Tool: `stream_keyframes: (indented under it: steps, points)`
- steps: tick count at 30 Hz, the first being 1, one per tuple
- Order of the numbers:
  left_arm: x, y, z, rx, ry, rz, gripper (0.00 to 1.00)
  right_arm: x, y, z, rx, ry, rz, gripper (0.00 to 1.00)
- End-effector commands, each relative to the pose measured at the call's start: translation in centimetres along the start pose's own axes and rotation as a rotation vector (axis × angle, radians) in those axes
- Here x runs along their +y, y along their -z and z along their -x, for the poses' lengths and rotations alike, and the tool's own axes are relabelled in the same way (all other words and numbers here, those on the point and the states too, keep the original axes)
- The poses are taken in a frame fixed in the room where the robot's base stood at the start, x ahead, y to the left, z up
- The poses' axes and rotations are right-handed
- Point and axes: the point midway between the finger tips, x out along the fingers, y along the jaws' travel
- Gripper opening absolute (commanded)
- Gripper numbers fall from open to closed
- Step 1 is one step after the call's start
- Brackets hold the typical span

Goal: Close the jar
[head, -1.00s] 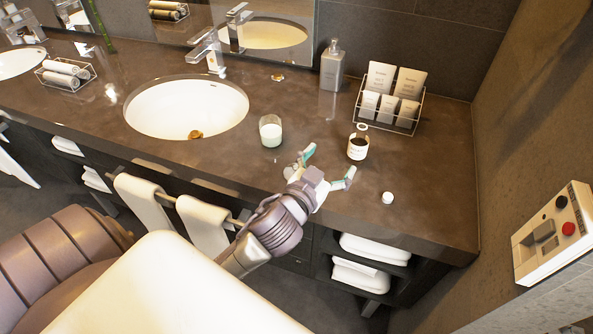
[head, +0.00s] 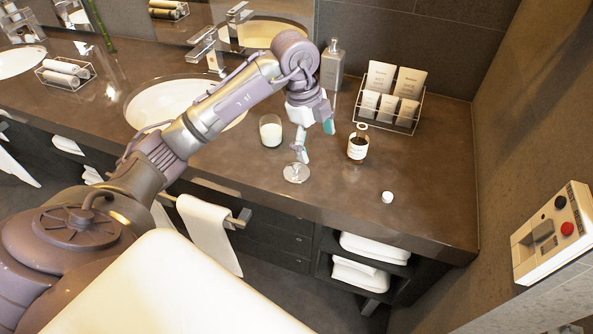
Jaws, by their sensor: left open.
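A clear glass jar (head: 270,131) with white contents stands open on the counter, right of the sink. A round, shiny lid (head: 296,173) with a small knob lies on the counter in front of it, to the right. My left gripper (head: 314,140) reaches in from above and points down, with its fingers apart. One fingertip is close above the lid; I cannot tell whether it touches. The other is farther back, towards a dark bottle (head: 357,148) with a white label. Nothing shows between the fingers. My right gripper is not in view.
A small white cap (head: 388,197) lies on the counter at the right. A wire rack of toiletries (head: 391,97) and a soap dispenser (head: 332,66) stand behind. My left arm crosses over the sink (head: 160,103). The counter's front right is mostly clear.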

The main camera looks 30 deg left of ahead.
Motion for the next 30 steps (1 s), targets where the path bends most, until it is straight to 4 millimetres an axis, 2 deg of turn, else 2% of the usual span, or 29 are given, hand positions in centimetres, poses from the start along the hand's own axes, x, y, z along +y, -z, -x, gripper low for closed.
stream_keyframes:
  steps: [1, 3, 6, 16, 20, 30]
  points:
    - [0.1, -1.8, 1.0, -0.072, -0.018, 0.055, 0.91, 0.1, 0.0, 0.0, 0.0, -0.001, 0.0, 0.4]
    - [0.4, -3.5, 1.9, -0.145, -0.04, 0.117, 0.91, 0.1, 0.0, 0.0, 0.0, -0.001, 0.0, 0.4]
    - [0.7, -4.7, 2.6, -0.196, -0.056, 0.163, 0.91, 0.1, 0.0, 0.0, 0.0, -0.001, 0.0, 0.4]
    - [0.8, -4.9, 2.5, -0.202, -0.059, 0.168, 0.91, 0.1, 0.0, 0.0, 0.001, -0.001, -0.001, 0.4]
    - [1.0, -5.0, 1.0, -0.199, -0.064, 0.168, 0.91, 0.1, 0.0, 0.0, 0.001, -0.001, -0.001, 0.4]
    - [1.4, -6.3, -4.8, -0.2, -0.062, 0.168, 0.91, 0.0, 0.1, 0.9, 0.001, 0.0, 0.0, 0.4]
